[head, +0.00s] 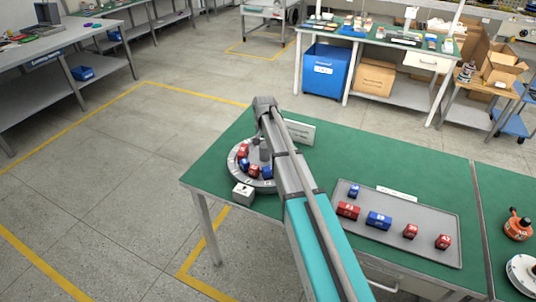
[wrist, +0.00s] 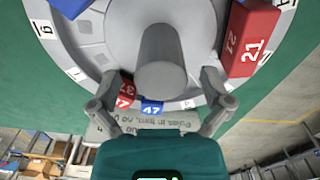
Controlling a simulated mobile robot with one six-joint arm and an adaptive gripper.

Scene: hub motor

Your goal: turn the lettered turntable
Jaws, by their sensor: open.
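The turntable (head: 262,186) is a round grey disc at the left end of the green table, with white marked tags around its rim. It also fills the upper part of the wrist view (wrist: 95,45). A grey upright knob (wrist: 160,60) stands at its centre. Red and blue blocks sit around it, including a red block marked 21 (wrist: 250,38), a smaller red block (wrist: 122,88) and a blue block marked 47 (wrist: 152,107). My gripper (wrist: 160,100) is open over the turntable, fingers wide apart with the knob between them in the picture. I cannot tell contact.
A grey tray (head: 435,222) with several red and blue blocks lies to the right on the green table (head: 335,160). A small white box (head: 243,194) stands by the turntable's front edge. A white sign (head: 300,131) stands behind it. An orange part (head: 517,225) is far right.

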